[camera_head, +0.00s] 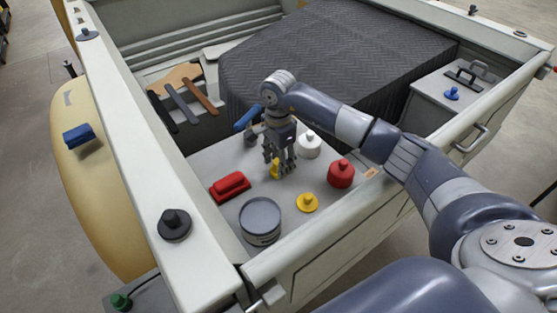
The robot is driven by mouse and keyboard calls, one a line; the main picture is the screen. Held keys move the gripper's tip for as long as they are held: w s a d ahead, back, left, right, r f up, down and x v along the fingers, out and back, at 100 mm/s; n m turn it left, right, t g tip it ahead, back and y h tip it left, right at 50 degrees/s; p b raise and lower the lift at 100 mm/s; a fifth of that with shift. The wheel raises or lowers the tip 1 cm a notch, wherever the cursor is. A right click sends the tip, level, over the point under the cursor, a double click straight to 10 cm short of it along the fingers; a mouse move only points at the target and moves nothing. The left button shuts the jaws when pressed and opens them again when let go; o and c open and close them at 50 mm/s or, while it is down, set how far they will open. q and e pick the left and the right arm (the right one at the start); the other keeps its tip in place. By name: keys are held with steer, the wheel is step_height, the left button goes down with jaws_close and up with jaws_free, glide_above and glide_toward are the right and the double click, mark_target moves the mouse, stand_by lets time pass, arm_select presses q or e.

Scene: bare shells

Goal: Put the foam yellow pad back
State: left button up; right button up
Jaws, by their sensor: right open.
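My right gripper (281,168) points down over the grey worktop, open. A small yellow thing (274,169) shows beside and partly behind its fingers; I cannot tell whether they touch it. A round yellow pad with a knob (307,203) lies on the worktop nearer to me, apart from the gripper. I cannot tell for sure which of the two yellow things is the foam pad. My left gripper is not in view.
Close around the gripper are a red block (230,186), a grey tin (260,221), a red pot (340,174) and a white pot (308,145). Several long-handled tools (188,102) lie at the back left. A dark quilted cover (330,55) fills the back. Pale side rails (150,150) border the worktop.

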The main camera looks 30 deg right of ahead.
steer(key=shift+r, duration=0.15)
steer(key=shift+w+r, duration=0.1)
steer(key=shift+r, duration=0.15)
step_height(320, 180, up, 12)
steer(key=b, duration=0.4)
steer(key=shift+f, duration=0.25)
